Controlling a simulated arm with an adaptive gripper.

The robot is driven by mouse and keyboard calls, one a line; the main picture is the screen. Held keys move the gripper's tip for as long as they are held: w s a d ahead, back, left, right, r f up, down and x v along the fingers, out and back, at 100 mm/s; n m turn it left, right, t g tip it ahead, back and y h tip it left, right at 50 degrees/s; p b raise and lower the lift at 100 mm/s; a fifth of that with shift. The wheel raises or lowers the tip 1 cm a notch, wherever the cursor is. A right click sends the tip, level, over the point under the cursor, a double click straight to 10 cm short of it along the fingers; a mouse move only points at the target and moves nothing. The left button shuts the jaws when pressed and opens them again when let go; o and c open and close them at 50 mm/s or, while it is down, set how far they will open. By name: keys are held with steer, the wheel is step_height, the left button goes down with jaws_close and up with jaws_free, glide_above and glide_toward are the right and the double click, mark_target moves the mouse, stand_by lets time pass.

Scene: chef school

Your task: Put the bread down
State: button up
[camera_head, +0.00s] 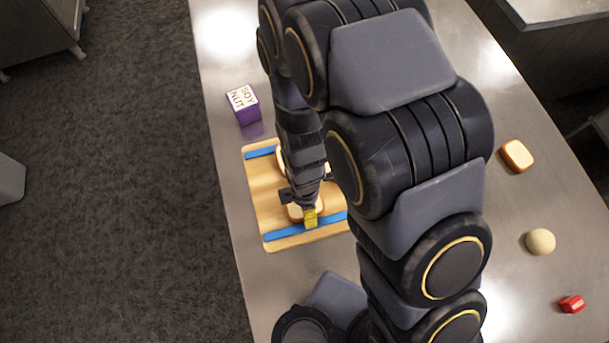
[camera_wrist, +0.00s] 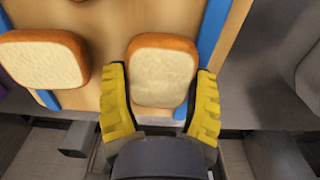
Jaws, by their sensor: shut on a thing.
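A slice of bread (camera_wrist: 162,72) with a brown crust is between the two yellow fingers of my gripper (camera_head: 304,210), which is shut on it. It also shows in the head view, partly hidden (camera_head: 294,213). The held slice is over the wooden cutting board (camera_head: 262,198), near its front blue strip; I cannot tell whether it touches the board. A second slice (camera_wrist: 45,60) lies on the board beside the held one, with a gap between them; in the head view my arm mostly hides it.
A purple and white box (camera_head: 243,105) stands behind the board. On the right of the metal table (camera_head: 225,70) are another bread slice (camera_head: 517,156), a pale round ball (camera_head: 540,241) and a small red object (camera_head: 571,304). My arm hides the table's middle.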

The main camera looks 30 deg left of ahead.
steer(key=shift+f, duration=0.3)
steer(key=o, duration=0.9)
step_height(320, 180, up, 13)
steer(key=shift+f, duration=0.15)
